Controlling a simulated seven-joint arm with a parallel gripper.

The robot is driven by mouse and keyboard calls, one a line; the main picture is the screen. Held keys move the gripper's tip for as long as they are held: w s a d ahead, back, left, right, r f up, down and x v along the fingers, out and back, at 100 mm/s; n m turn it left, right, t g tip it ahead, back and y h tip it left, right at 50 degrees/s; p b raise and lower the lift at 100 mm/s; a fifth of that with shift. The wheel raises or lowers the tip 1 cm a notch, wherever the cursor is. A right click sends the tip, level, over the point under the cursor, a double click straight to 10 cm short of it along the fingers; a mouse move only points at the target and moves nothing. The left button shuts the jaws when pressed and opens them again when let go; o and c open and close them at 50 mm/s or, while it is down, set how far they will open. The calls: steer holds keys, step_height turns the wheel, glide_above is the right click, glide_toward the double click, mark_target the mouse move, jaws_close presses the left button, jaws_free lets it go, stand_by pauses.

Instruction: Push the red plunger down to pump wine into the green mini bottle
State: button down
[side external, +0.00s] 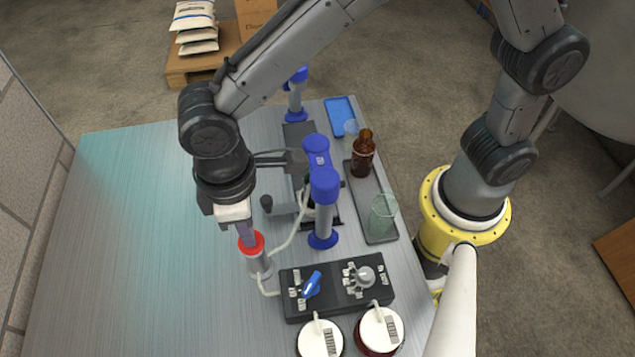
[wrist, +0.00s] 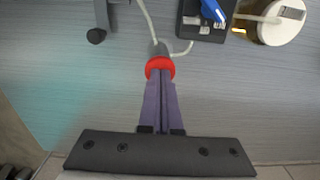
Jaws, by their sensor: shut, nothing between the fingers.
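The red plunger (side external: 251,243) is a red cap on top of a grey upright pump on the metal table, with clear tubes running from it. It also shows in the wrist view (wrist: 160,66). My gripper (side external: 247,234) is shut and empty, pointing down with its tips right at the red cap. In the wrist view the purple fingers (wrist: 161,78) lie together and overlap the cap's near edge. I cannot tell whether they touch it.
A black valve box (side external: 337,287) with a blue handle (side external: 312,284) stands right of the pump, with white-lidded jars (side external: 320,341) in front. Blue-and-grey posts (side external: 323,208) stand behind. A tray (side external: 381,236) holds a brown bottle (side external: 363,153) and greenish glass (side external: 384,216). The table's left is clear.

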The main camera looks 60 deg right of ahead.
steer(key=shift+r, duration=1.75)
step_height(320, 180, up, 5)
steer(key=shift+r, duration=0.1)
stand_by(0.4)
